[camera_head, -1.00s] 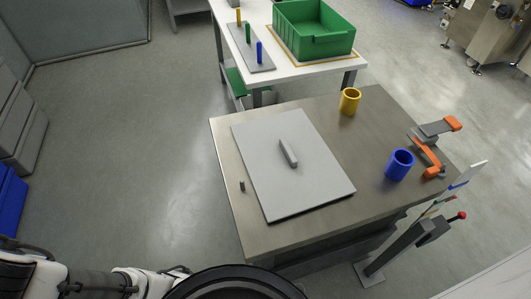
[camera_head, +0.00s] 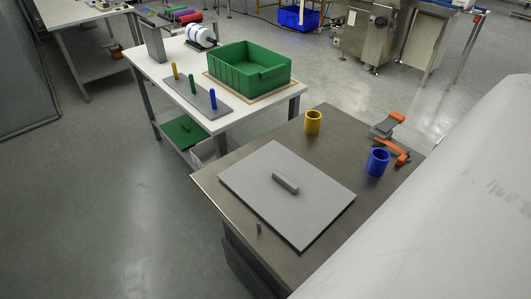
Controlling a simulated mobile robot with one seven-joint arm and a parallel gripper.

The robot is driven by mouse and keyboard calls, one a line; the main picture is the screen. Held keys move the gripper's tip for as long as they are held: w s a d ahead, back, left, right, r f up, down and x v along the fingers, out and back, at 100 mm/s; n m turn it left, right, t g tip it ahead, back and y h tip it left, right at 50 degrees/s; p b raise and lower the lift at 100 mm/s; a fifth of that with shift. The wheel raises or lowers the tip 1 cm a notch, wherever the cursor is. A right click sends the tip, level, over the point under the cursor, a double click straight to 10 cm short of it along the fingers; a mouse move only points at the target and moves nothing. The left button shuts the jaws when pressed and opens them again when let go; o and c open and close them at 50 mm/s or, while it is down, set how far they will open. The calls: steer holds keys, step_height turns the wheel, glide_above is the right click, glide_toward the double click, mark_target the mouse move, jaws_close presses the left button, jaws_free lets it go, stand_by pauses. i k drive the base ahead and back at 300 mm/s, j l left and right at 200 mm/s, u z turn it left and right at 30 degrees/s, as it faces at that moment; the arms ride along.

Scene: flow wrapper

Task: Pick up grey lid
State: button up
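The grey lid (camera_head: 258,186) is a flat square plate lying on the metal-topped table (camera_head: 338,128). A raised grey bar handle (camera_head: 286,183) stands near the middle of its top. Nothing touches the lid in this view. My gripper is not in view. A large pale, blurred shape, probably part of my arm, fills the lower right and hides the near right part of the table.
A yellow cup (camera_head: 313,123), a blue cup (camera_head: 377,162) and an orange-and-grey clamp (camera_head: 390,132) stand behind and right of the lid. Behind is a white table with a green bin (camera_head: 249,72) and colored pegs.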

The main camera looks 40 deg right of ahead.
mark_target(293, 196)
steer(key=j+z, duration=0.25)
steer(key=z, duration=0.15)
steer(key=i+j+z, duration=0.1)
steer(key=j+z, duration=0.3)
steer(key=i+l+z, duration=0.15)
steer(key=z, duration=0.2)
steer(key=i+l+z, duration=0.1)
steer(key=i+z, duration=0.25)
